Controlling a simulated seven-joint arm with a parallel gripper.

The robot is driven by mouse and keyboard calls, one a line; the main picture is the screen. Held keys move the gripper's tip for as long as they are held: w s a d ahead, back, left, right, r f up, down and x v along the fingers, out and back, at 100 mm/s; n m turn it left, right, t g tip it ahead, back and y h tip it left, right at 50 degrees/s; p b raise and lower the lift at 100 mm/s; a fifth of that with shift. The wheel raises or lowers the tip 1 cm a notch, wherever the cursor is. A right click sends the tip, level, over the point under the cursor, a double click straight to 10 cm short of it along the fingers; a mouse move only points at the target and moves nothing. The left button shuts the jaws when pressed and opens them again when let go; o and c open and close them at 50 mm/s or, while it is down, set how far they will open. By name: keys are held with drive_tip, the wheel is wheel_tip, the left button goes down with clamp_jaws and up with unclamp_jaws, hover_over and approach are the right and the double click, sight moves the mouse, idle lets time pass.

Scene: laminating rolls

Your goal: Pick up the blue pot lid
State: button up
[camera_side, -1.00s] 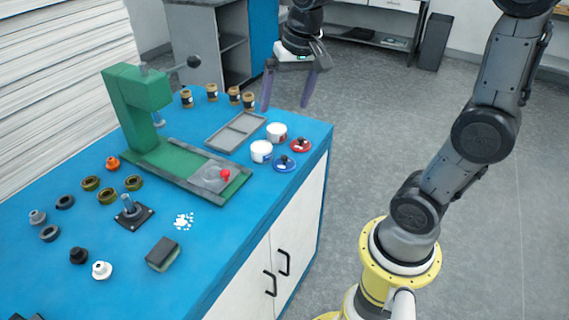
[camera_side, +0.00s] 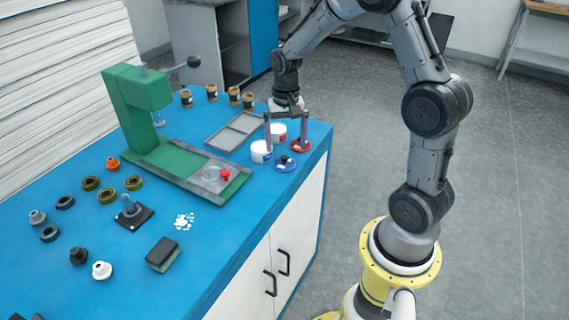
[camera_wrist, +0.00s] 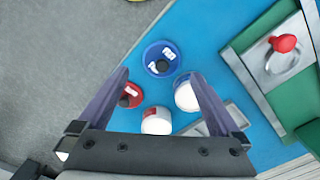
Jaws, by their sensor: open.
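The blue pot lid (camera_side: 285,166) lies flat on the blue bench near its right edge, with a dark knob on top. In the wrist view the blue pot lid (camera_wrist: 151,53) is just beyond my fingertips, roughly centred between them. My gripper (camera_side: 285,142) is open and empty, pointing down over the pots and lids; its fingers also show in the wrist view (camera_wrist: 160,74). The lid is apart from both fingers. I cannot tell the exact height of the fingertips above the bench.
The red lid (camera_side: 300,147) lies close to the right finger in the side view. Two white pots (camera_side: 261,152) (camera_side: 278,131) stand beside the lids. A grey tray (camera_side: 234,132) and a green press (camera_side: 140,105) are to the left. The bench edge is close on the right.

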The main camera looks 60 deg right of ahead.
sight(285, 157)
drive_tip(key=shift+w+a+f, duration=0.1)
drive_tip(key=shift+f, duration=2.75)
drive_tip(key=c, duration=1.2)
drive_tip(key=shift+r, duration=0.15)
